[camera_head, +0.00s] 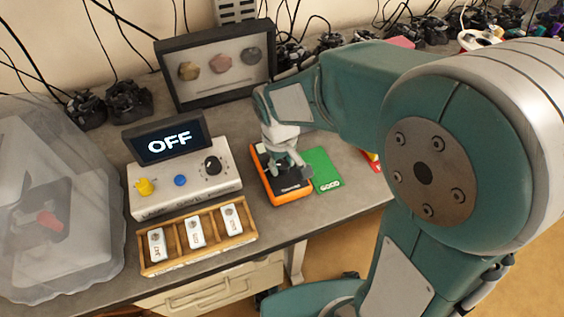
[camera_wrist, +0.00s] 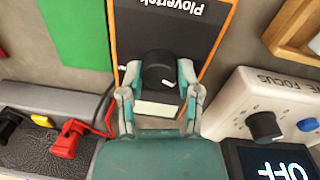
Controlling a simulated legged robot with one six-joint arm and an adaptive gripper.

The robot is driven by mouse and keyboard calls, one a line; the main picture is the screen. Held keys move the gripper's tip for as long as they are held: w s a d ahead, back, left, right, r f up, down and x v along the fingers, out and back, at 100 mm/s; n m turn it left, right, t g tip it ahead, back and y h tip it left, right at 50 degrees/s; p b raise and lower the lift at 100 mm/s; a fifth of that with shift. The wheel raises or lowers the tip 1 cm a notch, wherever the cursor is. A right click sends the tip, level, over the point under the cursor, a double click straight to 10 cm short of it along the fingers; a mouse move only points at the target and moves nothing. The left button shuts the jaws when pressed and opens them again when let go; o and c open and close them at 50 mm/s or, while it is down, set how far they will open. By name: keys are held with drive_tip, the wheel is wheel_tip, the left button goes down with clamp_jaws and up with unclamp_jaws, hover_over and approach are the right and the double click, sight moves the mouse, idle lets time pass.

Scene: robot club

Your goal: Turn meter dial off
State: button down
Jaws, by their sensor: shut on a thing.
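The orange-edged black meter (camera_head: 290,194) lies on the grey bench, left of a green card. It also shows in the wrist view, marked Plovertek (camera_wrist: 190,22). Its round black dial (camera_wrist: 157,66) sits in the middle of its face, with a small white mark on its lower right edge. My gripper (camera_wrist: 159,78) is over the meter with one finger on each side of the dial, shut on it. In the head view my gripper (camera_head: 284,160) hides the dial. The meter's screen is partly covered by my gripper, and I cannot read it.
A white box (camera_head: 190,188) with knobs and a screen reading OFF (camera_head: 168,142) stands left of the meter. A wooden tray (camera_head: 150,262) with white blocks is in front of it. A green card (camera_head: 322,170) lies right of the meter. A framed display (camera_head: 216,92) stands behind.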

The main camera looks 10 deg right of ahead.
drive_tip(key=shift+c, duration=1.5)
unclamp_jaws()
drive_tip(key=shift+f, duration=0.1)
drive_tip(key=shift+a, duration=0.1)
wheel_tip(320, 180, up, 12)
drive_tip(key=shift+s+a, duration=0.15)
drive_tip(key=shift+a, duration=0.2)
drive_tip(key=s+d+r+m+t, duration=0.2)
drive_tip(key=s+d+m+t, duration=0.3)
drive_tip(key=s+d, duration=0.6)
drive_tip(key=shift+s+d+r+m+y, duration=0.3)
drive_tip(key=shift+s+d, duration=0.1)
drive_tip(key=shift+s, duration=0.25)
